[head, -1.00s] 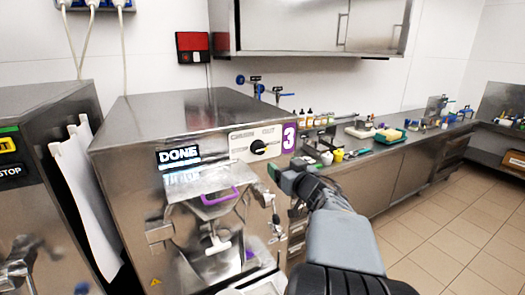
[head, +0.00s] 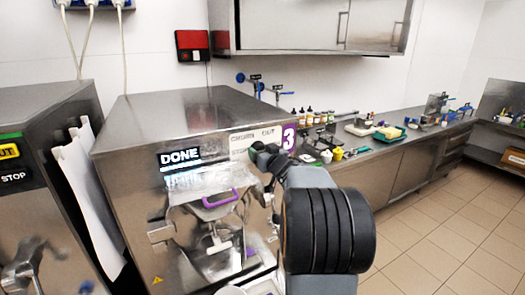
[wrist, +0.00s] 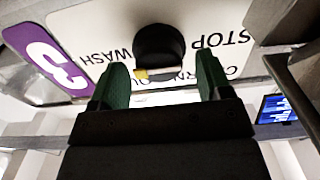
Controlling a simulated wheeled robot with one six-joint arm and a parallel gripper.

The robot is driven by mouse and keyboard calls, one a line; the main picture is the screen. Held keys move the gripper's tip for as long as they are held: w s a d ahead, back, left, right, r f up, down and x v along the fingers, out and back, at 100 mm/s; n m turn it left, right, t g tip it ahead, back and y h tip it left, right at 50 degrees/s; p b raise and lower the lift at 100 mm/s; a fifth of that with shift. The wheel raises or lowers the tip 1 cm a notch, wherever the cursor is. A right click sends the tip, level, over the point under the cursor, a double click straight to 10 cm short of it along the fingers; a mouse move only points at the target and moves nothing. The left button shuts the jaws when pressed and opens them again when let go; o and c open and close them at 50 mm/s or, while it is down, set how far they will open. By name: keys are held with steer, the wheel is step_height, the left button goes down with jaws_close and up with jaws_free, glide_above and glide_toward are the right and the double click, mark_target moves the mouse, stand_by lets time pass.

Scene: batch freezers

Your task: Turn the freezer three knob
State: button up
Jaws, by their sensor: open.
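Freezer three (head: 125,160) is the steel machine with a purple "3" label (head: 289,137) and a display reading DONE. Its black knob (wrist: 159,47) shows in the wrist view on a white label plate with words such as STOP and WASH. In the head view my gripper and arm hide the knob, and part of the white plate (head: 243,145) shows. My gripper (wrist: 163,82) is open, with one green-padded finger on each side below the knob in the wrist view. The knob lies just past the fingertips, between their lines; I cannot tell whether they touch it.
Another freezer with a STOP panel (head: 14,176) stands at the left. A purple-handled hopper lid (head: 220,199) sits on the front of freezer three. A counter (head: 400,145) with bottles and trays runs along the right. The tiled floor at the right is clear.

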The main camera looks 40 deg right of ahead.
steer(key=shift+c, duration=0.3)
steer(key=c, duration=0.8)
steer(key=shift+c, duration=0.2)
